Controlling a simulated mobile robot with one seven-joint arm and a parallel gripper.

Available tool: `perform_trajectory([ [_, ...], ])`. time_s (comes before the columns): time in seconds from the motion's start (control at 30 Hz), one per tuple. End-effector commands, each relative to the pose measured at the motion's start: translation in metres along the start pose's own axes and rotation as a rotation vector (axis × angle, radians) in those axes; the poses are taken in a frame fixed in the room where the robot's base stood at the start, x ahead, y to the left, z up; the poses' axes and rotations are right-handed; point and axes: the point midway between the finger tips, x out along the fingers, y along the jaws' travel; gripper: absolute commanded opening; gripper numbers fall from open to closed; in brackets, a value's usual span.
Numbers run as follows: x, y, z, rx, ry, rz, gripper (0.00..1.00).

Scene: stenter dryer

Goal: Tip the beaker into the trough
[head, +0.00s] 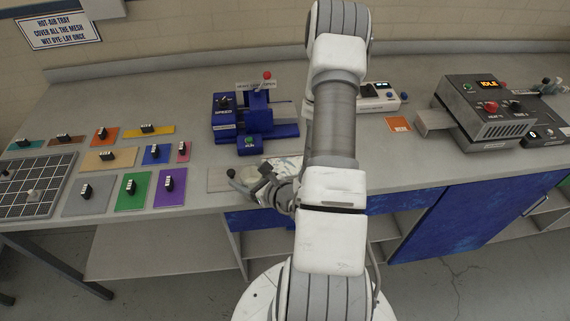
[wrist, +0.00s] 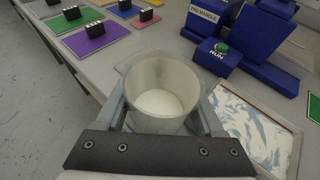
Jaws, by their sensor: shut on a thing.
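My gripper (wrist: 163,112) is shut on a pale translucent beaker (wrist: 141,78), one finger on each side of it. The wrist view looks down into the beaker's open mouth; a smooth white surface shows inside, and I cannot tell whether it is liquid or the bottom. The beaker looks roughly upright. In the head view my gripper (head: 262,181) is low over the front of the bench, partly hidden by my arm. The blue pad mangle (head: 252,112) stands behind it, with a green RUN button (wrist: 221,48). I cannot make out the trough for certain.
A framed blue-and-white patterned panel (wrist: 250,125) lies right of the beaker. Several coloured plates with black labelled handles, such as a purple plate (head: 170,187), lie left. A dark grid mesh (head: 38,185) is at far left. A grey machine reading IDLE (head: 487,110) stands right.

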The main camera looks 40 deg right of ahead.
Motion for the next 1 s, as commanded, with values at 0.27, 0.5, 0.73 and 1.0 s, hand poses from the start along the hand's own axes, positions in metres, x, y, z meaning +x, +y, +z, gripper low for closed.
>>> perform_trajectory([
  [0.27,-0.008,0.0,0.02,0.0,-0.001,0.001,0.03],
  [0.5,-0.018,0.0,0.043,0.0,0.0,0.001,0.03],
  [0.73,-0.019,0.0,0.047,0.001,0.0,0.0,0.03],
  [1.0,-0.013,0.004,0.052,-0.011,-0.006,0.022,0.03],
])
